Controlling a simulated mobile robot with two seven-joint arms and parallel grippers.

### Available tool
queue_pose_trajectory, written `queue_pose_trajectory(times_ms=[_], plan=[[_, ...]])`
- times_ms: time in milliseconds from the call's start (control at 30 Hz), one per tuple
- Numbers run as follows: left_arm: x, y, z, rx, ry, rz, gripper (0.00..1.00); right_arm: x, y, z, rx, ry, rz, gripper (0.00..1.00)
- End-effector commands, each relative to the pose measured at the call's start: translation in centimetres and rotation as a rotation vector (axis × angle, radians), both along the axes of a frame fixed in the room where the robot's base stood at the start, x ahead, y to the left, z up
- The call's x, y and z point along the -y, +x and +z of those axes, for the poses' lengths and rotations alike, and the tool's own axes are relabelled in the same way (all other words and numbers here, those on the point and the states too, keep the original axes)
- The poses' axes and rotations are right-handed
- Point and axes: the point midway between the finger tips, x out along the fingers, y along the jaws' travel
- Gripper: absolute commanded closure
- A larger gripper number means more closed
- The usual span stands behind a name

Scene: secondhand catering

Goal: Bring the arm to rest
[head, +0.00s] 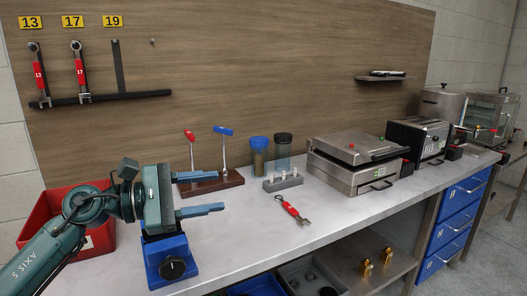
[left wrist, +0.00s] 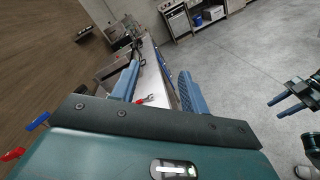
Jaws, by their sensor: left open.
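My left gripper (head: 220,191) is at the left of the head view, above the workbench and in front of the red bin. Its two blue fingers point right and stand apart, with nothing between them. In the left wrist view the same open fingers (left wrist: 160,78) frame the bench and a red-handled wrench lying well beyond them. My right gripper (left wrist: 276,109) shows at the right edge of the left wrist view, over the floor. Its blue fingers are apart and look empty. The right gripper is not in the head view.
The workbench (head: 240,240) holds a red bin (head: 101,237), a blue vise-like block (head: 170,262), a wooden stand (head: 212,184) with T-handle tools, a red-handled wrench (head: 292,210) and a steel press (head: 357,162). Two wrenches hang on the board. The bench front middle is clear.

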Motion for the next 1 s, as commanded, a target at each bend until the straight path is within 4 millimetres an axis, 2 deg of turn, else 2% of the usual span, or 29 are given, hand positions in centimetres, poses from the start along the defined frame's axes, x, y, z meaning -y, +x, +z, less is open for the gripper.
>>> queue_pose_trajectory(times_ms=[33,100,267,367,467,500,567,600,633,700,800,900,1000], plan=[[1.1,-0.9,-1.6,-0.179,-0.169,-0.011,0.55,0.1,-0.2,-0.1,-0.008,-0.002,-0.001,0.59],[1.8,-1.6,-3.2,-0.429,-0.402,-0.011,0.55,0.1,-0.5,-0.2,-0.017,-0.004,-0.002,0.59],[1.3,-2.5,-8.0,-1.022,-0.941,0.021,0.55,0.3,-0.8,-0.2,-0.027,-0.007,-0.003,0.59],[0.0,-3.3,-12.6,-1.392,-1.291,0.065,0.55,0.3,-0.8,-0.1,-0.028,-0.008,-0.005,0.59],[-1.5,-5.0,-18.3,-1.740,-1.662,0.129,0.55,0.4,-0.8,0.0,-0.031,-0.010,-0.007,0.59],[-2.1,-6.1,-21.0,-1.872,-1.819,0.162,0.55,0.5,-0.8,0.1,-0.032,-0.011,-0.008,0.59],[-2.8,-8.2,-24.9,-2.048,-2.065,0.217,0.55,0.5,-0.8,0.1,-0.033,-0.012,-0.009,0.59],[-3.1,-9.8,-27.3,-2.147,-2.225,0.255,0.55,0.6,-0.7,0.1,-0.034,-0.013,-0.010,0.59],[-3.4,-11.1,-29.0,2.085,2.212,-0.268,0.55,0.6,-0.7,0.1,-0.034,-0.014,-0.011,0.59],[-3.6,-14.1,-32.3,1.847,2.071,-0.278,0.55,0.7,-0.6,0.0,-0.036,-0.015,-0.012,0.59],[-3.7,-17.9,-35.7,1.585,1.922,-0.284,0.55,0.8,-0.6,-0.1,-0.038,-0.018,-0.015,0.59],[-3.5,-20.6,-37.6,1.418,1.829,-0.284,0.55,0.9,-0.5,-0.1,-0.039,-0.019,-0.016,0.59],[-3.4,-21.9,-38.5,1.340,1.784,-0.285,0.55,0.9,-0.4,0.0,-0.037,-0.019,-0.017,0.59]])
